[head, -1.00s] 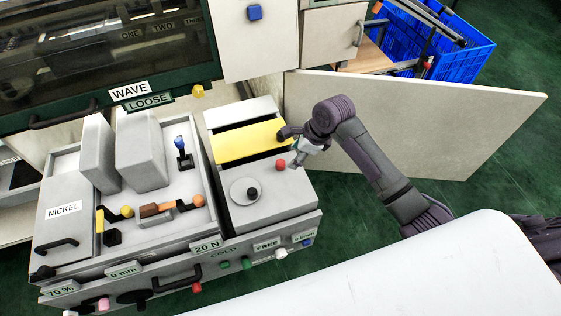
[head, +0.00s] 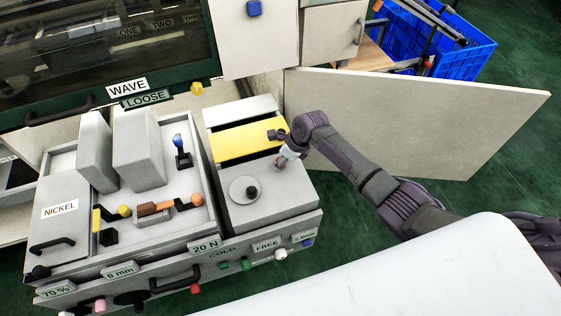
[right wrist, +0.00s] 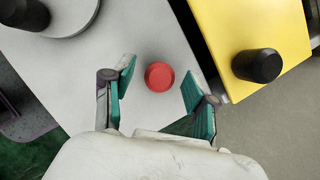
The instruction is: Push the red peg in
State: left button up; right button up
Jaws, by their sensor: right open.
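The red peg (right wrist: 160,76) shows in the right wrist view as a round red top on the grey panel (right wrist: 138,36). My right gripper (right wrist: 156,82) is open, with one teal finger pad on each side of the peg and a gap to both. In the head view my right gripper (head: 283,160) is over the right part of the grey machine top, and it hides the peg there. I cannot tell how far the peg stands out of the panel. My left gripper is not in view.
A yellow plate (head: 248,140) with a black knob (right wrist: 258,66) lies beside the peg. A round disc with a black knob (head: 251,191) sits nearby. A large open door panel (head: 440,115) stands behind my right arm. Levers and grey blocks (head: 138,150) fill the left side.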

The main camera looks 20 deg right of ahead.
jog(key=shift+w+a+f, duration=0.15)
jog(key=shift+a+f, duration=0.05)
jog(key=shift+f, duration=0.35)
grip_shut()
